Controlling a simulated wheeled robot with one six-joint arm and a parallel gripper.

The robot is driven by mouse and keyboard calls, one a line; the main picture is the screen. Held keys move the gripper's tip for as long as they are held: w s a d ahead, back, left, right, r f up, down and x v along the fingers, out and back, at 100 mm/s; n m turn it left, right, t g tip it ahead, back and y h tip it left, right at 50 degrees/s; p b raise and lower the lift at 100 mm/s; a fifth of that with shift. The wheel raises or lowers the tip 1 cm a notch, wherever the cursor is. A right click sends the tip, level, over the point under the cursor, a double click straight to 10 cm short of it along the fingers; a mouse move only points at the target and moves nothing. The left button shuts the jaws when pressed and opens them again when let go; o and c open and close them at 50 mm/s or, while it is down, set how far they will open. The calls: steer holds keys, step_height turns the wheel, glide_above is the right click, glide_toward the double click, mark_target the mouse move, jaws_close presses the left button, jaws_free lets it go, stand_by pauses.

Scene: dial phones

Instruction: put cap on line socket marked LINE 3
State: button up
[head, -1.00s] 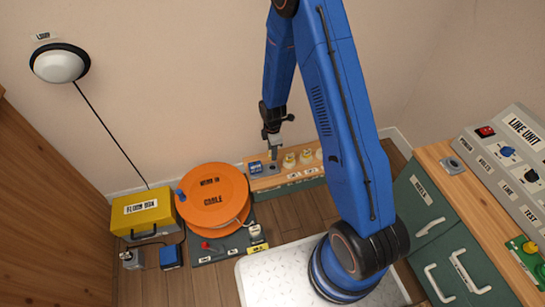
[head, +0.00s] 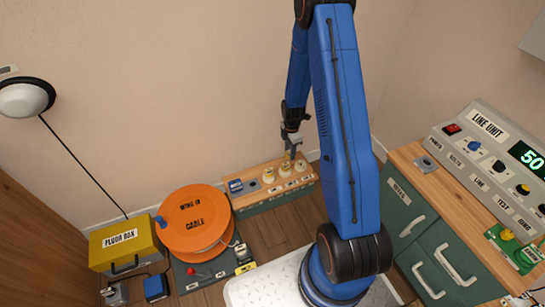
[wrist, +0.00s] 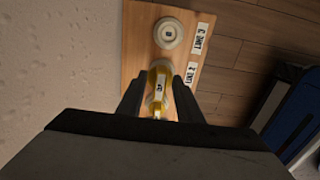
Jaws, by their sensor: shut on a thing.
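My gripper (head: 291,151) is shut on a small yellow cap (wrist: 160,78), with one finger on each side of it in the wrist view. The cap bears a small pale label that I cannot read. It hangs over the wooden board, near the LINE 2 label (wrist: 190,73). The socket by the LINE 3 label (wrist: 200,37) is a round pale disc (wrist: 169,33) with a dark centre mark, ahead of the cap. In the head view several cream sockets stand in a row on the board (head: 225,201), and the rightmost one (head: 301,166) shows right of my fingers.
A blue item (head: 236,186) and a dark round spot lie at the board's left end. An orange cable reel (head: 194,215) and a yellow floor box (head: 125,244) stand left. A green cabinet with a line unit (head: 490,150) is at right. The wall is close behind the board.

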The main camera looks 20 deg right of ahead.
steer(key=shift+s+d+f, duration=0.15)
steer(key=shift+d+f, duration=0.8)
steer(key=shift+d, duration=0.15)
steer(key=shift+s+d+f, duration=0.2)
steer(key=shift+d+f, duration=0.8)
steer(key=shift+d, duration=0.1)
steer(key=shift+s+d+f, duration=0.15)
steer(key=shift+d+f, duration=0.8)
steer(key=shift+d, duration=0.15)
steer(key=shift+f, duration=0.7)
steer(key=o, duration=1.2)
steer(key=shift+c, duration=1.4)
step_height(320, 180, up, 7)
steer(key=shift+r, duration=0.2)
steer(key=shift+r, duration=0.15)
